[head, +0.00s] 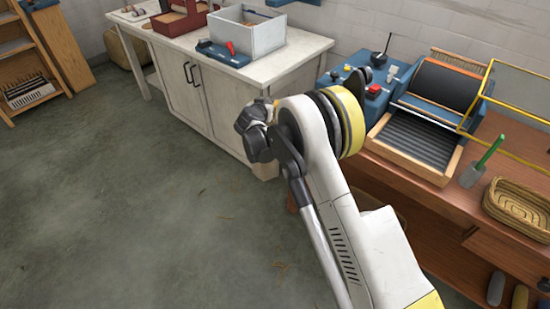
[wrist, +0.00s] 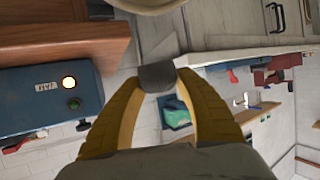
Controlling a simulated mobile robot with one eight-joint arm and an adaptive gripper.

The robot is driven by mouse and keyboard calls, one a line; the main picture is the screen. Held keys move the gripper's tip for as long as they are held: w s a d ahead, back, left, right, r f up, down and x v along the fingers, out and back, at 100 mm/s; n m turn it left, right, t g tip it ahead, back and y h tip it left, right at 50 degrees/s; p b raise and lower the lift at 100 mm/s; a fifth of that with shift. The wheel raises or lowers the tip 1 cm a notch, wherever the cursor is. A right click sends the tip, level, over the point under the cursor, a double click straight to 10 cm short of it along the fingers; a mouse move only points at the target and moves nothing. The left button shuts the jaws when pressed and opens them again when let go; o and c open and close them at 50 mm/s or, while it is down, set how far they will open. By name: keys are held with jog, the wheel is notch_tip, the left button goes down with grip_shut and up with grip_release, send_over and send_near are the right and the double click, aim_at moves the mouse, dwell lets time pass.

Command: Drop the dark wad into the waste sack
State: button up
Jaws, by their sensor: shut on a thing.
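In the wrist view my gripper (wrist: 157,80) has its two yellow fingers closed on a small dark grey lump, the dark wad (wrist: 157,74). The wad sits between the fingertips and is held in the air. In the head view my own arm hides the fingers and the wad. A pale beige rounded edge (wrist: 150,5) shows at the top of the wrist view, apart from the wad; I cannot tell whether it is the waste sack. A tan, sack-like shape (head: 125,48) stands on the floor behind the white cabinet's left end.
A white cabinet (head: 215,105) carries a grey bin (head: 247,35) and tools. A wooden bench (head: 470,200) at right holds a blue carding machine (head: 430,100), a green-handled brush (head: 485,160) and a woven basket (head: 518,205). The concrete floor (head: 130,210) at left is clear.

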notch_tip(320, 180, down, 6)
jog(key=b, duration=0.2)
jog(key=shift+w+r+b, duration=0.1)
jog(key=shift+b, duration=0.2)
jog(key=o, duration=0.8)
jog(key=v, duration=1.2)
jog(key=shift+r, duration=0.1)
